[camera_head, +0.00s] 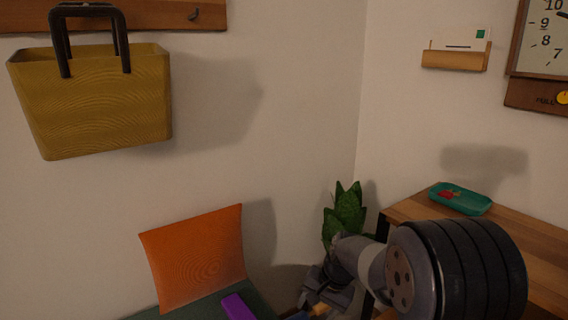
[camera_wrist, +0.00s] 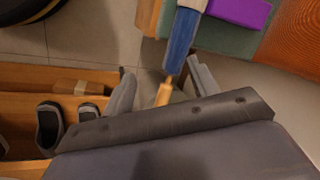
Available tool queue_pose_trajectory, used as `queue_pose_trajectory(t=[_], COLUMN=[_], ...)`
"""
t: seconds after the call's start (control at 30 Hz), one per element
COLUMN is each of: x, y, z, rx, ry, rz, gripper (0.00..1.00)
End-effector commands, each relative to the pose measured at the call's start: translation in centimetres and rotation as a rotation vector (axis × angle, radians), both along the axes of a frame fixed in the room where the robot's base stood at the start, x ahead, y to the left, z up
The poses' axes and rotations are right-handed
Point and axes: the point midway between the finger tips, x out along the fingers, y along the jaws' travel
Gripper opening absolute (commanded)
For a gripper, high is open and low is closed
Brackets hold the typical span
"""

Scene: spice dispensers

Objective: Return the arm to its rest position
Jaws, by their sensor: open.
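My gripper (camera_head: 326,290) shows at the bottom of the head view, low in front of the plant and left of the wooden table. In the wrist view its two fingers (camera_wrist: 163,78) are spread apart. A blue object with a pale wooden end (camera_wrist: 181,42) shows in the gap between them. The fingers do not appear closed on it, and I cannot tell how far below them it is. The thick black and grey parts at lower right of the head view are my own arm.
A wooden table (camera_head: 412,208) with a green tray (camera_head: 460,198) stands right, close to my arm. A plant (camera_head: 345,213) is in the corner. An orange cushion (camera_head: 196,258) and purple item (camera_head: 238,308) lie on the seat. Shoes (camera_wrist: 50,125) sit on a wooden rack (camera_wrist: 22,78).

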Motion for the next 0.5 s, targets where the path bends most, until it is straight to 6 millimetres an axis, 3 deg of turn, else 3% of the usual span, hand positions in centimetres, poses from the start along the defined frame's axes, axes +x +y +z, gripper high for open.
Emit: queue_pose_trajectory(t=[0.2, 0.5], x=[-2.3, -4.6], y=[3.8, 6.8], z=[-0.8, -1.6], rx=[0.001, 0.008], ry=[-0.002, -0.006], rz=[-0.058, -0.121], gripper=[0.56, 0.56])
